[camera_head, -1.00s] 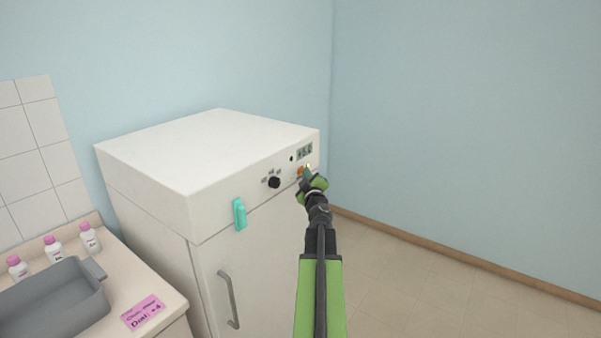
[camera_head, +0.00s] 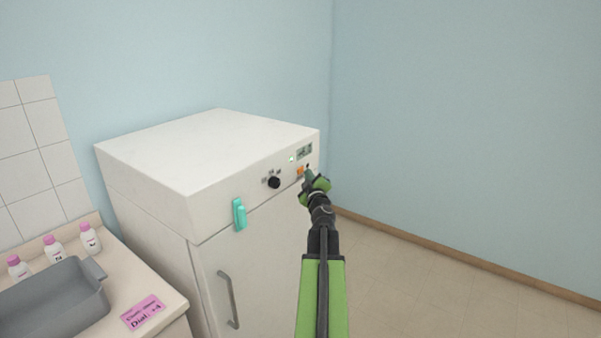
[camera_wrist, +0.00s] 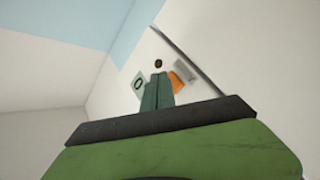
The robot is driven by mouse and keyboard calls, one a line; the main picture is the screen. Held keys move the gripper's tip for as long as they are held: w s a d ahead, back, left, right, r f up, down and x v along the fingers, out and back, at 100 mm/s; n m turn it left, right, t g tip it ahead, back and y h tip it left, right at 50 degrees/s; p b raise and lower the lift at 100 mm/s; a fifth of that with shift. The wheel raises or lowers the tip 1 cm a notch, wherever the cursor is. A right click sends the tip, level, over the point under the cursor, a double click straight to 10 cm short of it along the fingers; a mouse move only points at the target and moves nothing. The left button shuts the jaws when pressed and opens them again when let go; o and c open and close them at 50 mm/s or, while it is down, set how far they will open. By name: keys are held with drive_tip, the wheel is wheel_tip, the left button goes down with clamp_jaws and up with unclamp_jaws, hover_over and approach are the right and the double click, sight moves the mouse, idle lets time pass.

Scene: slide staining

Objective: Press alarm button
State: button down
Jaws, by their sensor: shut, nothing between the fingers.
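The white cabinet's front panel carries a small round dark button (camera_head: 307,166) at its right end, beside an orange switch (camera_head: 299,170). Which one is the alarm button is not labelled legibly. My gripper (camera_head: 310,174) is in front of this corner of the panel, close to the dark button. In the wrist view my gripper (camera_wrist: 157,77) is shut and empty, its fingertips just short of the dark round button (camera_wrist: 158,63). The orange switch (camera_wrist: 177,82) is right of the fingers, partly hidden. Contact with the panel cannot be told.
The white cabinet (camera_head: 205,150) has a display (camera_head: 304,152), a small pale green lamp (camera_head: 291,159), a black knob (camera_head: 274,183) and a teal clip-like piece (camera_head: 239,214). A counter with a grey tray (camera_head: 62,300), bottles and a pink note (camera_head: 143,312) stands left. Floor at right is clear.

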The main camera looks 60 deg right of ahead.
drive_tip(key=s, duration=0.5)
idle(0.5)
idle(0.6)
